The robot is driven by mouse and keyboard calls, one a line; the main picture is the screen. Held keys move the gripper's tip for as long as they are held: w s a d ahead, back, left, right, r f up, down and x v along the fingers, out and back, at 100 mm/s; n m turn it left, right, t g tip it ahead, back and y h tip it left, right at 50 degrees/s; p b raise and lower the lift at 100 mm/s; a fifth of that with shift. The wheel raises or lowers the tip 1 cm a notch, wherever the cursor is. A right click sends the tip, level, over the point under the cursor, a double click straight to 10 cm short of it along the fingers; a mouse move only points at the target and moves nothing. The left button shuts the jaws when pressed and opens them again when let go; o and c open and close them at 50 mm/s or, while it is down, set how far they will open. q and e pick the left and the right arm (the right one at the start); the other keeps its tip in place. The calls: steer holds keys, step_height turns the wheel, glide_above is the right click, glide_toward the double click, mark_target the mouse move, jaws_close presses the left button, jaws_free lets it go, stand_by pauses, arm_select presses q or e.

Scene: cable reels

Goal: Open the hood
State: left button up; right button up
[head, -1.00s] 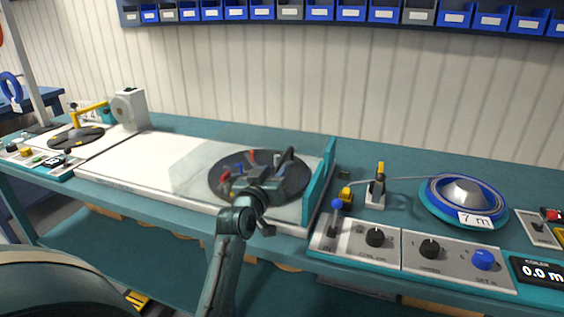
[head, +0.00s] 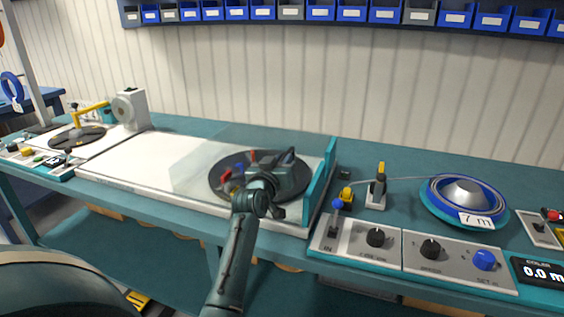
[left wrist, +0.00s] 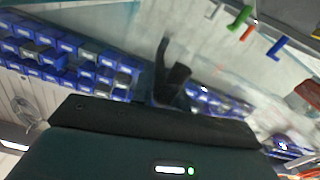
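The hood is a clear cover (head: 196,165) over a dark round disc (head: 220,182) on the white bed. A teal upright panel (head: 326,185) stands at its right end. The hood looks down over the disc. My left gripper (head: 286,158) is in front of or over the disc, left of the teal panel, and hides part of the disc. Whether it touches the hood cannot be told. Its dark fingers (left wrist: 172,78) show in the left wrist view with nothing clearly between them; their gap is unclear. My right gripper is out of view.
Right of the panel are a control box with knobs (head: 375,237), a yellow-topped post (head: 379,187) and a blue reel (head: 462,194) labelled 7 m. A yellow-armed device (head: 90,112) stands at the far left. Blue bins (head: 350,11) line the wall.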

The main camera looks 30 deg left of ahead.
arm_select(q)
jaws_close()
steer(key=shift+a, duration=0.1)
